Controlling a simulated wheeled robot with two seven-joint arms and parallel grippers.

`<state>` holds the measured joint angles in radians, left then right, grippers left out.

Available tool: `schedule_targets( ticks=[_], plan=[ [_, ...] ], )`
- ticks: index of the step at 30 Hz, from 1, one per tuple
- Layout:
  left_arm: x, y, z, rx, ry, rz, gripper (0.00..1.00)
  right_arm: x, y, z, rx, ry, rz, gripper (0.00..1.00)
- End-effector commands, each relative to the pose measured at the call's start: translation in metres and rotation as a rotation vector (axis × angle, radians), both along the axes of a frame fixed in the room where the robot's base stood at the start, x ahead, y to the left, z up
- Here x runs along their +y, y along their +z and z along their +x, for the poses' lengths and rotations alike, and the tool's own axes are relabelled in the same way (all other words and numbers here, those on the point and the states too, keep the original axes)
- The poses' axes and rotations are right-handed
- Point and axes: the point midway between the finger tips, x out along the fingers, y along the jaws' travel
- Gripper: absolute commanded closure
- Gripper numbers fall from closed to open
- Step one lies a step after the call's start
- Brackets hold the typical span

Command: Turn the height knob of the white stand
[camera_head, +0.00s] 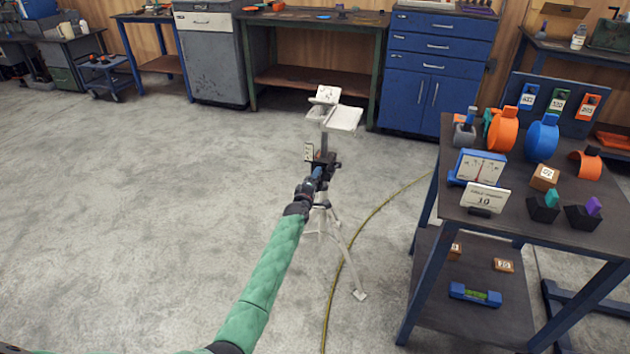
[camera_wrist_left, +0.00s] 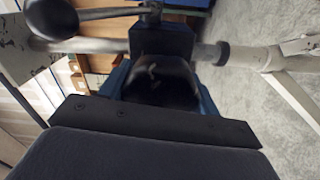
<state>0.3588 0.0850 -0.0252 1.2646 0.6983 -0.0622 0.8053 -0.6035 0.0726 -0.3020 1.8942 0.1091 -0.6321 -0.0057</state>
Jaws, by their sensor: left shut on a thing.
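The white stand (camera_head: 326,118) stands on the floor in the middle of the head view, with a white top plate, an upright post and spread tripod legs. My left arm reaches up to it from below, and my left gripper (camera_head: 321,168) is at the dark clamp on its post. The gripper is shut on the height knob, a black rounded part (camera_wrist_left: 160,85) in front of the jaws in the left wrist view. The stand's white tube (camera_wrist_left: 90,46) runs sideways there behind the knob. The jaws hide part of the knob. My right gripper is not in view.
A dark table (camera_head: 480,218) with blue legs stands close on the right, holding gauges, orange and blue rings and blocks. A yellow hose (camera_head: 370,222) lies on the floor beside the stand. Cabinets (camera_head: 435,70) line the back wall. The floor at left is clear.

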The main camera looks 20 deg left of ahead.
Motion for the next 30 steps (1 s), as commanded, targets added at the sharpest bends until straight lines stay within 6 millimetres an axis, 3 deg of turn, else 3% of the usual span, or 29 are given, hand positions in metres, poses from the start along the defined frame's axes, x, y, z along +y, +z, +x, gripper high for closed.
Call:
schedule_targets(
  ticks=[15, 29, 30],
  plan=[
    [-0.001, -0.001, -0.001, -0.005, -0.002, 0.212, 0.61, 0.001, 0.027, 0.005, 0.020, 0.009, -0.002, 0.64],
    [-0.002, -0.002, -0.001, -0.005, -0.002, 0.223, 0.61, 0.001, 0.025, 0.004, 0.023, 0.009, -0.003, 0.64],
    [-0.002, -0.002, -0.001, -0.005, -0.003, 0.223, 0.34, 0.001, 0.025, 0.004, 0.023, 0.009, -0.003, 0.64]
  ],
)
